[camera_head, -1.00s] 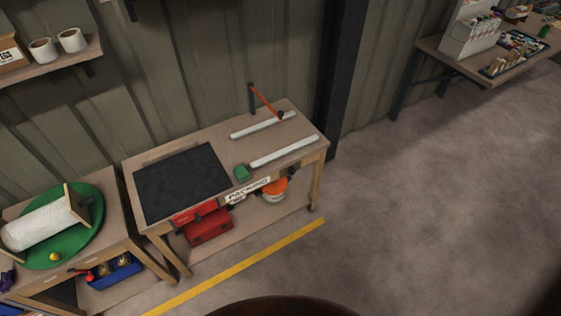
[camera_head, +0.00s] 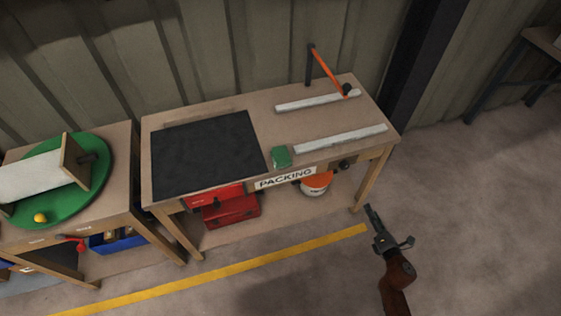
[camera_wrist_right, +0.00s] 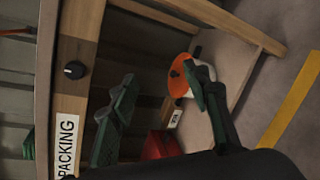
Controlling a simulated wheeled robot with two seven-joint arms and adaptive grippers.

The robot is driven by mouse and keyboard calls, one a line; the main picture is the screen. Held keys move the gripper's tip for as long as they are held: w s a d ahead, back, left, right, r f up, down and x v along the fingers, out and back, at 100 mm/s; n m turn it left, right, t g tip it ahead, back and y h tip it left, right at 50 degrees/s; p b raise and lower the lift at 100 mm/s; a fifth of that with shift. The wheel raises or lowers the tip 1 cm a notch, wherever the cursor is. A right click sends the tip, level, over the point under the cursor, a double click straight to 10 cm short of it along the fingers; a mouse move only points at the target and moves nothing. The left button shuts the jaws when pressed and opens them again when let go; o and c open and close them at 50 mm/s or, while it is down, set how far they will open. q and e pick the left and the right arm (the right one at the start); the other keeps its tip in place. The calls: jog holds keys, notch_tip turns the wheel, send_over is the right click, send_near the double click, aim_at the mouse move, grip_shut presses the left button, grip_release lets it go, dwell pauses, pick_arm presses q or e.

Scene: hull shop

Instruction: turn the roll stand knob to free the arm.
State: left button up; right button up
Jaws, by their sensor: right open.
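A black knob (camera_head: 345,165) sits on the front edge of the packing bench (camera_head: 215,120), right of the PACKING label. It also shows in the right wrist view (camera_wrist_right: 75,69), with a pale pointer mark. An orange arm (camera_head: 328,72) slants from a dark post (camera_head: 311,65) at the bench's back right down to a dark round end. On the left table, a white roll (camera_head: 35,179) lies between wooden end plates, with a dark fitting at its right end. My right gripper (camera_head: 390,226) is open and empty, in front of the bench's right end, apart from the knob. My left gripper is out of view.
A black mat (camera_head: 208,152), two white rails (camera_head: 332,146) and a green block (camera_head: 282,156) are on the bench. A red toolbox (camera_head: 231,209) and an orange-and-white bucket (camera_head: 316,183) are below.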

aim_at(346, 167)
pick_arm(q)
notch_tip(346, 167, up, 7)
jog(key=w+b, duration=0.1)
jog(key=b, duration=0.4)
pick_arm(e)
jog(key=w+a+r+n+y, duration=0.1)
jog(key=w+a+r+n, duration=0.2)
jog(key=w, duration=0.1)
jog(key=w+a+r+n+t+y+b, duration=0.1)
jog(key=w+a+r+n+y, duration=0.1)
jog(key=w+a+r+n, duration=0.1)
jog(key=w+a+r+n+y, duration=0.1)
jog(key=w+a+r+n, duration=0.3)
jog(key=r+n, duration=0.1)
jog(key=shift+w+a+r+t, duration=0.25)
jog(key=shift+w+a+t, duration=0.05)
jog(key=shift+w+t, duration=0.1)
jog(key=shift+w+a, duration=0.2)
jog(key=shift+w, duration=0.25)
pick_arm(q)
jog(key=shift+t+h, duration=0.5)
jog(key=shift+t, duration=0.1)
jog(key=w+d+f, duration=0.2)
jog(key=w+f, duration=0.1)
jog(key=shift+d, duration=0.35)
pick_arm(e)
jog(key=shift+c, duration=0.7)
jog(key=c, duration=1)
